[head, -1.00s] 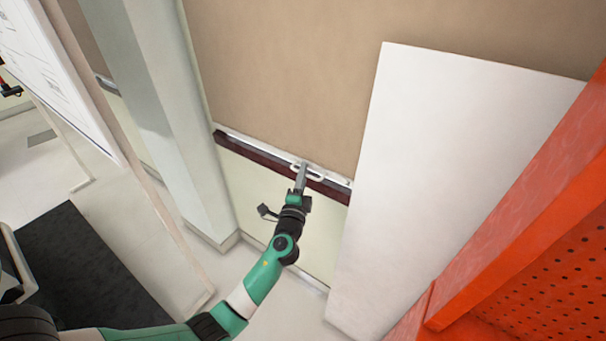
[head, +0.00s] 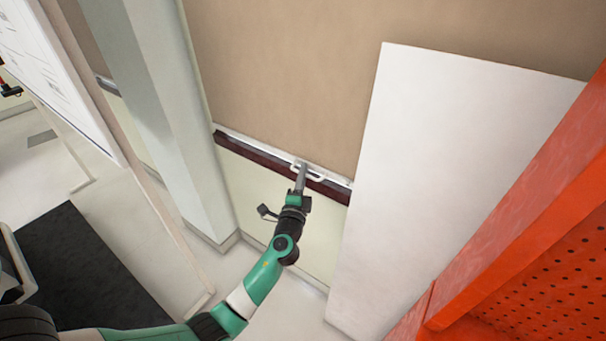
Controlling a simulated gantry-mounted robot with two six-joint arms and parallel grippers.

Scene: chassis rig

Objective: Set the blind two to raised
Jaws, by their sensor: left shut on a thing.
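A tan blind (head: 285,70) hangs lowered over the wall, its white bottom rail (head: 250,139) lying along a dark sill. A white loop handle (head: 317,177) sits on the rail toward its right part. My left gripper (head: 301,168) reaches up from below and is shut on the handle. Its fingers cover part of the handle. My right gripper does not show. I cannot tell from a label which blind is number two.
A white panel (head: 450,180) leans close to the right of the blind. An orange perforated rack (head: 545,250) stands at the far right. A pale column (head: 155,110) and a whiteboard (head: 50,75) are at the left. A dark mat (head: 75,270) lies on the floor.

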